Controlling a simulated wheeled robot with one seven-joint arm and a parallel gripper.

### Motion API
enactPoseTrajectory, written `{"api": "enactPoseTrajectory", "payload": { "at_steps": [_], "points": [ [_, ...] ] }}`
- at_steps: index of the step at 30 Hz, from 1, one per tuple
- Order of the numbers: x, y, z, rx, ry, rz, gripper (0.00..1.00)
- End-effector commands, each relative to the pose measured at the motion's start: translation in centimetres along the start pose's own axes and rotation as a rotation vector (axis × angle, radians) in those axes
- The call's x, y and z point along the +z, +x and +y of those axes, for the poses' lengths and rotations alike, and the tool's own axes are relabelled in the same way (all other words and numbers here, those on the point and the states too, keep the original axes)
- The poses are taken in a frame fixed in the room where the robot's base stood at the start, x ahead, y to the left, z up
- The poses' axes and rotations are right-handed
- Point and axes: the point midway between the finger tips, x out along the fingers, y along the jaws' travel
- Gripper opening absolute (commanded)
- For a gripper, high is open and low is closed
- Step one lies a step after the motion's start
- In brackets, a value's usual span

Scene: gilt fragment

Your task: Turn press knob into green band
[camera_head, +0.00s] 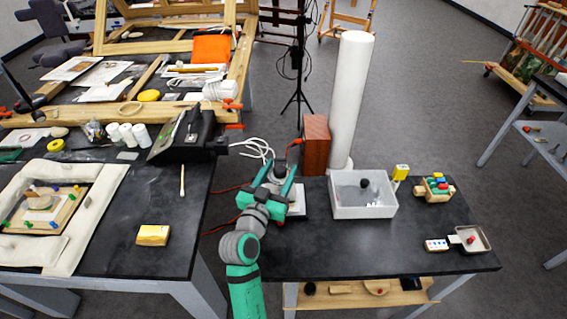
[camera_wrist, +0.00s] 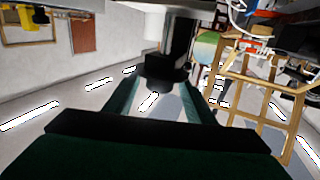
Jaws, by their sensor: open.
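My gripper (camera_head: 275,176) is at the left end of the right-hand black table, above a small device with a pale base (camera_head: 296,202). Its two green fingers are apart. In the wrist view my gripper (camera_wrist: 163,92) is open, with a dark round knob (camera_wrist: 162,72) showing between the fingers below a grey upright part (camera_wrist: 181,38). I cannot tell whether the fingers touch the knob. In the head view my gripper and arm hide most of the device and its knob. I cannot clearly make out a green band in either view.
A reddish-brown block (camera_head: 316,142) and a tall white cylinder (camera_head: 349,100) stand just behind my gripper. A white open bin (camera_head: 362,209) is to its right. Bare tabletop (camera_head: 350,245) lies in front. A gap to the floor separates this table from the left one (camera_head: 115,232).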

Motion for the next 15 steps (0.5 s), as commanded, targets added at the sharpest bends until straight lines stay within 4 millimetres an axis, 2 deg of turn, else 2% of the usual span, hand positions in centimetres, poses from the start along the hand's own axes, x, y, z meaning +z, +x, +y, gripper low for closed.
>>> {"api": "enactPoseTrajectory", "payload": {
  "at_steps": [6,10,15],
  "points": [
    [0.1,-4.0,0.0,-0.002,-0.002,-0.001,0.50],
    [0.1,-5.6,0.0,-0.001,-0.002,-0.001,0.50],
    [0.0,-6.5,0.0,0.000,0.000,0.000,0.50]
  ]
}}
